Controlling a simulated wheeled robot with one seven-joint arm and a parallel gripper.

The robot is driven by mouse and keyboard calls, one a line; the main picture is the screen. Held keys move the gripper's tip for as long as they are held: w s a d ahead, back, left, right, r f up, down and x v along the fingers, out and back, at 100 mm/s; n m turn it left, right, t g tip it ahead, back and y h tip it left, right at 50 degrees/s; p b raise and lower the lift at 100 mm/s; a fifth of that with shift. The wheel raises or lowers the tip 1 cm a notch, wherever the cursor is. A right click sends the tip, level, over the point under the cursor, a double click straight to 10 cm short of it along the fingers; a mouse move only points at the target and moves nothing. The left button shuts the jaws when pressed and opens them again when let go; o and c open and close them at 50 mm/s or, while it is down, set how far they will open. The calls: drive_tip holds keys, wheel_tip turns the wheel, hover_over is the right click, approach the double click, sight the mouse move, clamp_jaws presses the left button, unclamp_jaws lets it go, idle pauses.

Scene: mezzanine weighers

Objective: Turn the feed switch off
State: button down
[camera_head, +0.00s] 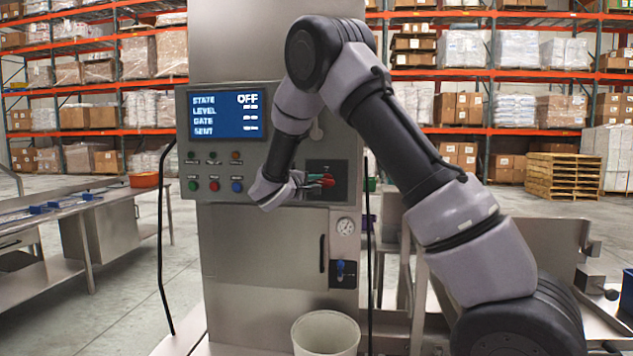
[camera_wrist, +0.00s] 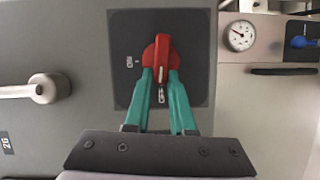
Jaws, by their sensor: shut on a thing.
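The feed switch is a red rotary handle (camera_wrist: 162,60) on a dark square plate (camera_wrist: 198,28) in the wrist view. My gripper (camera_wrist: 160,78) has teal fingers closed around the handle's near end. In the head view the red handle (camera_head: 328,180) shows at the right of the steel cabinet, with my gripper (camera_head: 316,178) reaching it from the left. The cabinet's blue screen (camera_head: 225,114) reads STATE OFF; the values below are too small to read.
Several coloured buttons (camera_head: 213,185) lie below the screen. A pressure gauge (camera_head: 345,226) and a blue valve (camera_head: 340,267) sit below the switch. A white bucket (camera_head: 326,335) stands in front of the cabinet. A steel table (camera_head: 70,225) is at left.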

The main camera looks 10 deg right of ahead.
drive_tip(key=shift+f+n, duration=0.15)
drive_tip(key=shift+n, duration=0.35)
idle(0.3)
drive_tip(key=c, duration=0.8)
unclamp_jaws()
drive_tip(key=shift+o, duration=0.2)
drive_tip(key=v, duration=1)
drive_tip(key=shift+s+a+f, duration=0.25)
drive_tip(key=shift+f, duration=0.05)
drive_tip(key=shift+d, duration=0.1)
